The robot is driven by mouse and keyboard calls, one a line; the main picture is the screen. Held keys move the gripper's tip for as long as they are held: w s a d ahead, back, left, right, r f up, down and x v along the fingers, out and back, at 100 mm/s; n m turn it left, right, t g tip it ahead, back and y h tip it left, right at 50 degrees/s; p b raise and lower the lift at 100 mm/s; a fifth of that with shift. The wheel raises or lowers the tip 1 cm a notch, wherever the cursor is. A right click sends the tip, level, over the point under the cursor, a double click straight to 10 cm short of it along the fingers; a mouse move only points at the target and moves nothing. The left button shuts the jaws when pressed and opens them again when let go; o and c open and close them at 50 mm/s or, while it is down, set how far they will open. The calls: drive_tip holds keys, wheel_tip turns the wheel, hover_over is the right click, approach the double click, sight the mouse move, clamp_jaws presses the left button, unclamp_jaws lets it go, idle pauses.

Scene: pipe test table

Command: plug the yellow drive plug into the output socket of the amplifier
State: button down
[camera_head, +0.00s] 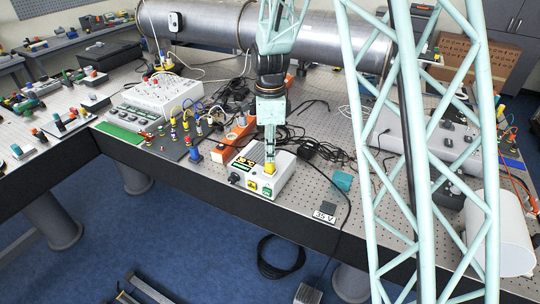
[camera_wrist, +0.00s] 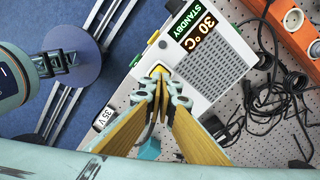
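The amplifier (camera_head: 284,174) is a white box near the table's front edge. In the wrist view the amplifier (camera_wrist: 226,88) shows a grille and a display (camera_wrist: 193,26) reading STANDBY and 30 °C. My gripper (camera_head: 270,155) points down at its front part. The yellow drive plug (camera_head: 270,168) is at my fingertips, against the amplifier's top front edge. In the wrist view my gripper (camera_wrist: 163,92) has its fingers drawn together, with the yellow plug (camera_wrist: 158,71) just beyond their tips. The fingers hide the output socket, and I cannot tell how far the plug is seated.
An orange power strip (camera_head: 236,137) and black cables lie behind the amplifier. A board with coloured plugs (camera_head: 186,140) is to the left. A teal block (camera_head: 342,181) and a label card (camera_head: 325,212) lie to the right. The table edge is close in front.

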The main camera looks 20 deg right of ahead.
drive_tip(key=shift+r, duration=0.1)
drive_tip(key=shift+r+p, duration=1.75)
drive_tip(key=shift+r, duration=1.6)
drive_tip(key=s+r+n+t+b, duration=0.2)
drive_tip(key=s+r+n+b, duration=0.4)
drive_tip(key=s+r+n, duration=0.7)
drive_tip(key=s+n+t+b, duration=0.2)
drive_tip(key=s+n+b, duration=0.3)
drive_tip(key=s, duration=2.4)
drive_tip(key=n, duration=0.2)
drive_tip(key=shift+s+r+n+b, duration=0.15)
drive_tip(key=shift+r+n+b, duration=0.15)
drive_tip(key=shift+r+b, duration=0.1)
